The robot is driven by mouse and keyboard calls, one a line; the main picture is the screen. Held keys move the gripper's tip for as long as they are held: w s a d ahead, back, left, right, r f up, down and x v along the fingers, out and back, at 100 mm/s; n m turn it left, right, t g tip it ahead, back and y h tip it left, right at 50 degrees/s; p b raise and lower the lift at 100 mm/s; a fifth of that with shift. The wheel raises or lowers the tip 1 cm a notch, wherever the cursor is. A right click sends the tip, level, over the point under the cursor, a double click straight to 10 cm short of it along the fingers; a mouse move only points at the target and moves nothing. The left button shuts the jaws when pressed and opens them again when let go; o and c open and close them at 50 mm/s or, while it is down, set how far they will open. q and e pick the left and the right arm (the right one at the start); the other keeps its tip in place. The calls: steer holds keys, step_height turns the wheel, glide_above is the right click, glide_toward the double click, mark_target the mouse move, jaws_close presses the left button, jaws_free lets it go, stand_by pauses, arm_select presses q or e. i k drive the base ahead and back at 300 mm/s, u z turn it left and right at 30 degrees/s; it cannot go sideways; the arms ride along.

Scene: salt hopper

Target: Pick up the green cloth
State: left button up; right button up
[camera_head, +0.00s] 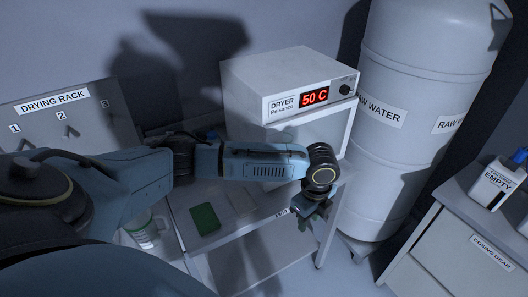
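The green cloth (204,220) looks like a small folded rectangle. It lies on the light table (178,207), left of and below the dryer. My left arm crosses the picture from the left, above the cloth. My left gripper (312,218) points down by the table's right front corner, well to the right of the cloth and apart from it. It is small and dark, so I cannot tell if its fingers are open. My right gripper is not in view.
A dryer (290,83) reading 50 C stands at the back of the table. A large raw water tank (385,150) is to its right. A drying rack (60,115) is at left, and a white-and-green container (143,232) is below my arm. A cabinet (450,250) stands at right.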

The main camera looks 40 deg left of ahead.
mark_target(206, 221)
steer(key=z, duration=1.85)
steer(key=k, duration=1.75)
steer(key=u, duration=1.4)
steer(key=i, duration=0.5)
steer(key=u, duration=0.1)
